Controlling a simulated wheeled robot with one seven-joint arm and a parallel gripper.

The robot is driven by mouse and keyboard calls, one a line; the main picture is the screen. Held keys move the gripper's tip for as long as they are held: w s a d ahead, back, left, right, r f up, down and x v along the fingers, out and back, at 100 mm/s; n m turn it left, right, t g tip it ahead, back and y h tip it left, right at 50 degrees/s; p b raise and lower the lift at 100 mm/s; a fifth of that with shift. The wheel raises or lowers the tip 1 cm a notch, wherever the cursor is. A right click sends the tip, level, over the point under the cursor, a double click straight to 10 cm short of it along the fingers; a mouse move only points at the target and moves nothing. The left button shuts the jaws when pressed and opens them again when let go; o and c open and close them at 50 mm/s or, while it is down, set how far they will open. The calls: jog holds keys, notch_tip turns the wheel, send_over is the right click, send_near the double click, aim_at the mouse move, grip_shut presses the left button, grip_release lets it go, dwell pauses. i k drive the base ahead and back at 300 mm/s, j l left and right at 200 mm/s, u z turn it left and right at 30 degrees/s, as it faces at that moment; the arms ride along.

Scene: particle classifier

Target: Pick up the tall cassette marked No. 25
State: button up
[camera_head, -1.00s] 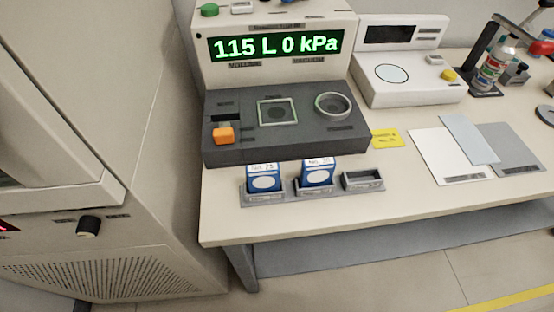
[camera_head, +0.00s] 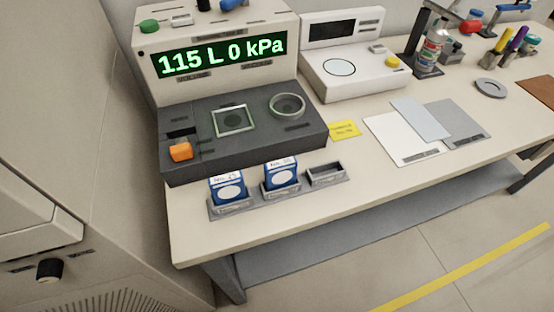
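Two blue and white cassettes stand upright in small grey holders at the front left of the bench. The left cassette (camera_head: 228,189) has a white top label that seems to read No. 25, though the print is small and blurred. The right cassette (camera_head: 281,174) has a similar label whose number I cannot read clearly. Both look about equally tall. The grey holder rack (camera_head: 218,211) has a third slot (camera_head: 326,174) on the right, which is empty. My gripper is not in view.
Behind the cassettes stands a dark-topped instrument (camera_head: 205,156) with an orange knob (camera_head: 181,152) and a display reading 115 L 0 kPa. A yellow note (camera_head: 344,129) and flat sheets (camera_head: 400,140) lie to the right. The bench front (camera_head: 290,215) is clear. A large cabinet (camera_head: 60,120) stands at left.

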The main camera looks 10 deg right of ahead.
aim_at(229, 188)
jog(key=k+j+z, duration=0.2)
jog(key=j, duration=0.2)
jog(key=j+z, duration=0.15)
jog(key=j, duration=0.3)
jog(key=k+j+z, duration=0.2)
jog(key=j, duration=0.2)
jog(key=k+j+z, duration=0.15)
jog(key=j, duration=0.2)
